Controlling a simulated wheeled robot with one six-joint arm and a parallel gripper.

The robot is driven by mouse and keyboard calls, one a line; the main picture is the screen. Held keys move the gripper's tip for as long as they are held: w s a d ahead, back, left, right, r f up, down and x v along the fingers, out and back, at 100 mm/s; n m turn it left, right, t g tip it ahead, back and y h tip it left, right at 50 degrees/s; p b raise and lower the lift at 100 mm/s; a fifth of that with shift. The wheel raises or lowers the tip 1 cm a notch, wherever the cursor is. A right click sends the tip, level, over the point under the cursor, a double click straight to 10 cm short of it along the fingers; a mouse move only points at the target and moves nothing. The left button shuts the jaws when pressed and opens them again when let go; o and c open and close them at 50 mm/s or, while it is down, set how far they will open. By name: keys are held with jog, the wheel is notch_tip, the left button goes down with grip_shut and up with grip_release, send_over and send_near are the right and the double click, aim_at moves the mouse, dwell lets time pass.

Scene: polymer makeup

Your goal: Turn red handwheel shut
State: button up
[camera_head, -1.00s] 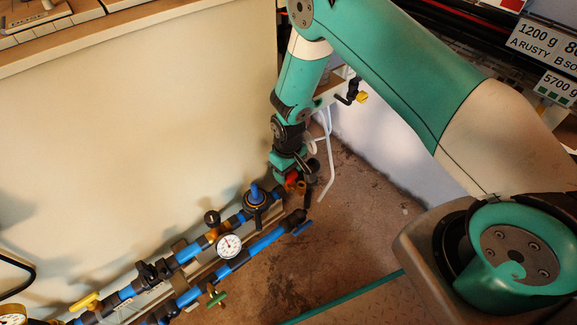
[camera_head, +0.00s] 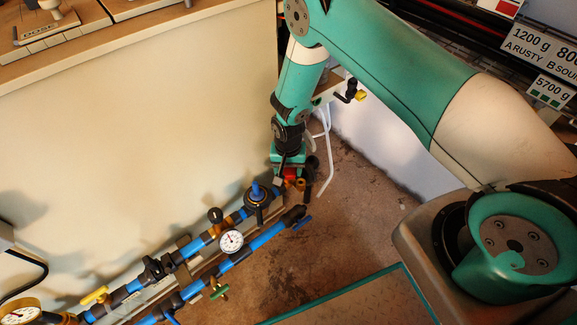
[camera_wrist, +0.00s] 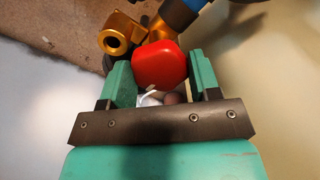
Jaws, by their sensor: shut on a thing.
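The red handwheel (camera_wrist: 159,65) shows large in the wrist view, between the two green fingers of my gripper (camera_wrist: 160,80). The fingers sit on its left and right sides and are shut on it. In the head view my gripper (camera_head: 289,174) points down at the far end of the pipe run, and only a small part of the red handwheel (camera_head: 291,171) shows below it. The rest of the wheel is hidden by the gripper.
A brass fitting (camera_wrist: 118,34) and a blue pipe (camera_wrist: 178,14) lie close beyond the wheel. Blue pipes (camera_head: 262,238) with a gauge (camera_head: 231,241), a yellow lever (camera_head: 95,295) and a green handle (camera_head: 219,291) run along the pale wall. Stained floor (camera_head: 350,215) lies open to the right.

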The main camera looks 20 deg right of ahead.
jog(key=shift+w+m, duration=0.15)
jog(key=shift+m, duration=0.25)
jog(key=o, duration=0.9)
notch_tip(320, 180, up, 18)
jog(key=p, duration=0.4)
jog(key=shift+f, duration=0.25)
